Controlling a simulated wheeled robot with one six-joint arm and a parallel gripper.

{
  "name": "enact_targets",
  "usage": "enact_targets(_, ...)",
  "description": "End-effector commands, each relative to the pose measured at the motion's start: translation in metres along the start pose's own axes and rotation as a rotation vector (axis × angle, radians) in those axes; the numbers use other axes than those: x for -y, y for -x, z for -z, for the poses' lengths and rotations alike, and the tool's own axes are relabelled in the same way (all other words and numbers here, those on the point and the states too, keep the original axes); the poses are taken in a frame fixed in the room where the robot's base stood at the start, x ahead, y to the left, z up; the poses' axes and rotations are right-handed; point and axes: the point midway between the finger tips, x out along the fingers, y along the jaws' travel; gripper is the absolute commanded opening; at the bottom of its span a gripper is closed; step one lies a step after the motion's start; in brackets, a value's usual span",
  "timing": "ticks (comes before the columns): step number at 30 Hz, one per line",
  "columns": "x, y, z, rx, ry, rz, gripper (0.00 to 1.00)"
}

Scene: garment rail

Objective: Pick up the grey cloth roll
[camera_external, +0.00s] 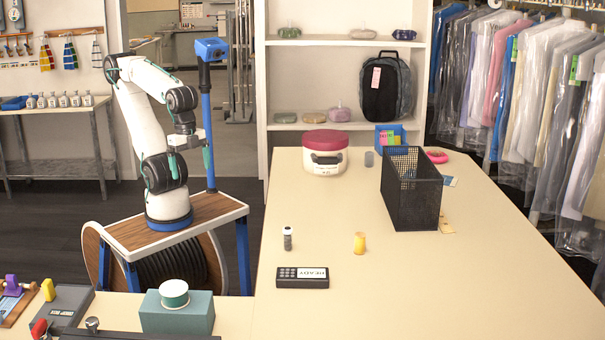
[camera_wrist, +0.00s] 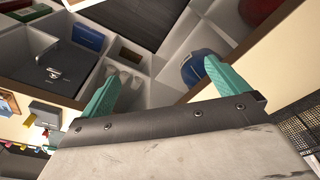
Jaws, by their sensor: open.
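A small grey upright cylinder (camera_external: 369,158), which looks like the grey cloth roll, stands on the far part of the cream table (camera_external: 320,220), between the red-lidded tub and the black mesh basket. It is small, so its material is hard to tell. My gripper (camera_external: 206,154) is raised to the left of the table, well apart from the roll. In the wrist view, the two teal fingers of my gripper (camera_wrist: 160,88) are spread wide with nothing between them. I cannot make out the grey roll in the wrist view.
A red-lidded tub (camera_external: 325,155) and a black mesh basket (camera_external: 411,195) flank the roll. A blue box (camera_external: 390,136) stands behind it. The table's middle is clear.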

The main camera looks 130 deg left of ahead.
Motion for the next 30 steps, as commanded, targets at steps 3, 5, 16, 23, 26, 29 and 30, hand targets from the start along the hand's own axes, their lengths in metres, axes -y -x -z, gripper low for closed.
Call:
enact_targets(3,0.0,0.0,0.0,0.0,0.001,0.0,0.67)
enact_targets(5,0.0,0.0,0.0,0.0,0.002,0.0,0.58)
enact_targets(16,0.013,0.005,0.015,0.009,-0.011,0.037,0.58)
enact_targets(23,0.093,0.025,0.089,0.088,-0.12,0.226,0.58)
enact_targets(26,0.143,0.031,0.124,0.147,-0.186,0.313,0.58)
enact_targets(29,0.198,0.032,0.153,0.222,-0.255,0.39,0.58)
enact_targets(30,0.221,0.031,0.164,0.254,-0.283,0.417,0.58)
